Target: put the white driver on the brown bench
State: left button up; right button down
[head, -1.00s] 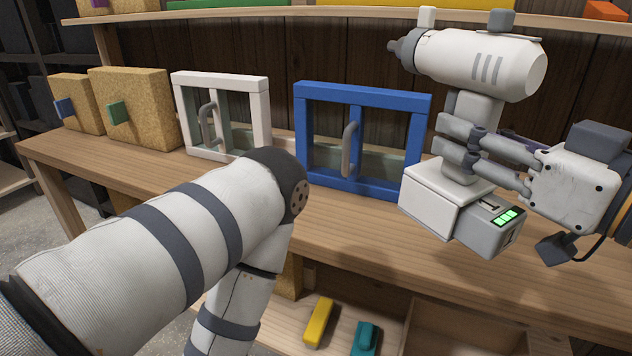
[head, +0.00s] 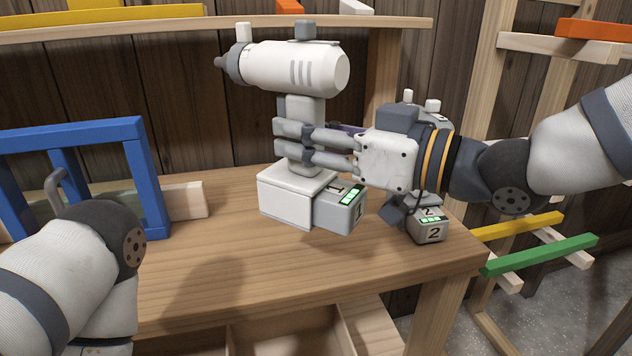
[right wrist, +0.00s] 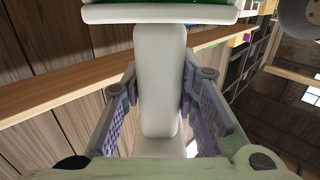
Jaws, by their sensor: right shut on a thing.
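The white driver (head: 295,66) is upright in the head view, with its grey chuck pointing left and a grey battery (head: 341,208) marked 1 at its base. My right gripper (head: 286,144) is shut around its grip from the right. In the right wrist view the pale grip (right wrist: 160,80) stands between the two finger pads. The brown bench (head: 370,275) lies below the driver. The driver appears held above it, with a shadow on the bench top to the lower left. My left arm shows at lower left, but its gripper is out of view.
A grey battery unit (head: 430,228) marked 2 is partly hidden behind my right gripper. A shelf (head: 190,22) runs above. The front middle of the bench is clear. A rack with coloured bars (head: 540,255) stands at right.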

pick_arm(q)
jog(key=shift+g, duration=0.6)
jog(key=shift+s+f+b, duration=1.05)
jog(key=shift+s+f, duration=0.45)
pick_arm(e)
jog(key=w+d+f, duration=0.4)
jog(key=w+f, duration=0.4)
jog(key=f, duration=0.2)
jog(key=shift+w+d+f, duration=0.2)
jog(key=shift+w+f, duration=0.1)
jog(key=shift+f, duration=0.1)
jog(key=shift+f, duration=0.1)
jog(key=c, duration=1.2)
grip_release()
jog(key=shift+f, duration=0.2)
jog(key=shift+c, duration=0.2)
pick_arm(q)
jog(key=shift+w+r+t+p, duration=0.3)
jog(key=shift+w+r+p, duration=0.2)
jog(key=shift+w+r, duration=0.15)
pick_arm(e)
jog(key=v, duration=1.2)
